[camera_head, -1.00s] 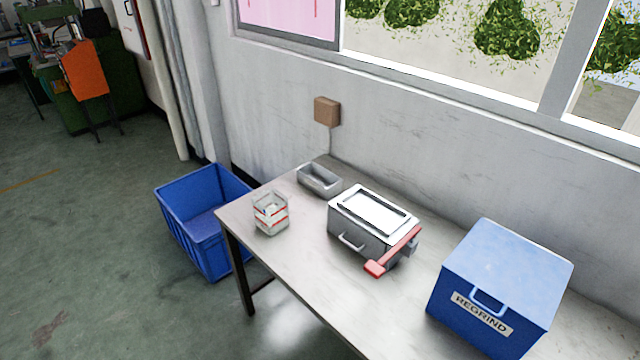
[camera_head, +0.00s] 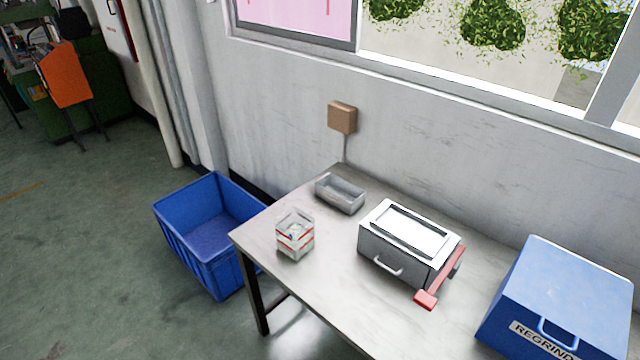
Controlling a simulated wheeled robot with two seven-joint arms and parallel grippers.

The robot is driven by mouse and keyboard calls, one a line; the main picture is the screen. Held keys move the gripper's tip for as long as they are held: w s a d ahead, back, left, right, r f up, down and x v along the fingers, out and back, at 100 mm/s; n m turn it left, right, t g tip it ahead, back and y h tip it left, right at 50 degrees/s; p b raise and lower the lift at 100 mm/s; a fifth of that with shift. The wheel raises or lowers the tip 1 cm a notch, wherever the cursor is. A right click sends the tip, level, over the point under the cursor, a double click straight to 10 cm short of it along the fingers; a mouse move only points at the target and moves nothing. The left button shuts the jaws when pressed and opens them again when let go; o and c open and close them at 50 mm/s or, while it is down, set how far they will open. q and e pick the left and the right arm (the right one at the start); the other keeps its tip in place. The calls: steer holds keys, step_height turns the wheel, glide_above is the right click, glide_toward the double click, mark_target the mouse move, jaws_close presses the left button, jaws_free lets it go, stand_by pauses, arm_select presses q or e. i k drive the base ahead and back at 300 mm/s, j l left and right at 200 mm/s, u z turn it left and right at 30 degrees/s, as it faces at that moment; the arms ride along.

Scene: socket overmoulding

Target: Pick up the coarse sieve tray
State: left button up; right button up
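No thing in view can be told for certain as the coarse sieve tray. A small square, clear-walled stack with red bands (camera_head: 295,238) stands upright near the left end of the metal table (camera_head: 310,300). Its inside is too small to make out. A shallow open grey metal tray (camera_head: 341,196) sits behind it, near the wall. A grey box (camera_head: 398,246) with a front handle and a framed white top stands right of both, with a red lever (camera_head: 442,280) along its right side. Neither of my grippers is in view.
A blue lidded bin marked REGRIND (camera_head: 560,300) stands at the table's right. An open blue crate (camera_head: 212,235) is on the floor left of the table. A wall (camera_head: 450,150) runs behind the table. The table's front left is bare.

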mark_target(348, 198)
steer(key=i+j, duration=0.2)
steer(key=j, duration=0.15)
steer(key=i+j, duration=0.45)
steer(key=j, duration=0.25)
steer(key=i+j, duration=0.25)
steer(key=j, duration=0.15)
steer(key=i+j+z, duration=0.1)
steer(key=j, duration=0.25)
steer(key=i+j, duration=0.5)
steer(key=j, duration=0.25)
